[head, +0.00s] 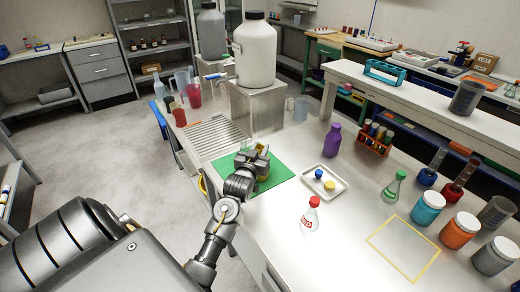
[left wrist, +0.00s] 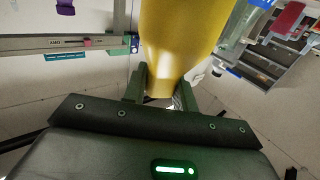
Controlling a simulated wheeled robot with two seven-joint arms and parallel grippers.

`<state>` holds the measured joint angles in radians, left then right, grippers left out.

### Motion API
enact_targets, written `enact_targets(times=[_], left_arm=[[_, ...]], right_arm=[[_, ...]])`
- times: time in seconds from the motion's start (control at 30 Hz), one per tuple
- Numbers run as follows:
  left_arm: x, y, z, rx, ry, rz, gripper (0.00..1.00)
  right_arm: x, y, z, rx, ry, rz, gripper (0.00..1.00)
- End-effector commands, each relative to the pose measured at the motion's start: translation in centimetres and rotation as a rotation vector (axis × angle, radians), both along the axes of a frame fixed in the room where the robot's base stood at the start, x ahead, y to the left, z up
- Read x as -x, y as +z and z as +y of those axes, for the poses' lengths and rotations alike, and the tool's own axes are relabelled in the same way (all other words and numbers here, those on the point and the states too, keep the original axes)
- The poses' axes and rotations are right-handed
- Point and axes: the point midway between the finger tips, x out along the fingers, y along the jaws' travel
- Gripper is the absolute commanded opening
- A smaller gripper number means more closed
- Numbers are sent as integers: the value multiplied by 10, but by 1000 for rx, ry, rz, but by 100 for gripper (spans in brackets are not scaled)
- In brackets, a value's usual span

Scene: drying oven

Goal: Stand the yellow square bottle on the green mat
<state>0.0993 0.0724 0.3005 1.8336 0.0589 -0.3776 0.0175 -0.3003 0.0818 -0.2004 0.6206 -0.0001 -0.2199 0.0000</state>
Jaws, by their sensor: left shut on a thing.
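The green mat (head: 277,171) lies flat at the left part of the long bench. My left gripper (head: 252,164) is over the mat and covers its middle. It is shut on the yellow square bottle, of which only a small yellow patch (head: 263,178) shows beside the fingers in the head view. In the left wrist view the yellow bottle (left wrist: 180,38) fills the upper middle, between the two fingers of the gripper (left wrist: 160,92). Its cap and base are hard to make out, and I cannot tell whether it touches the mat. My right gripper is not in view.
A white tray (head: 313,183) with small blue and yellow items lies right of the mat, near a red-capped bottle (head: 310,216) and a purple bottle (head: 332,141). A large white carboy (head: 255,55) stands on a metal block (head: 257,105) behind. A yellow outlined square (head: 403,249) is empty.

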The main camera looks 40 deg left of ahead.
Motion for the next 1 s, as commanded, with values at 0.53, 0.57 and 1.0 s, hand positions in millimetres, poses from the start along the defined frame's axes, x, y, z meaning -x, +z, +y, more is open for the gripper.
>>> enact_targets(times=[0.53,0.57,1.0], left_arm=[[0,4,0,0,0,-1,49],[2,4,-1,0,0,-1,49],[82,1,-31,0,1,1,49]], right_arm=[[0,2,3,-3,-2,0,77],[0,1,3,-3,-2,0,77],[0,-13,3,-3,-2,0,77]])
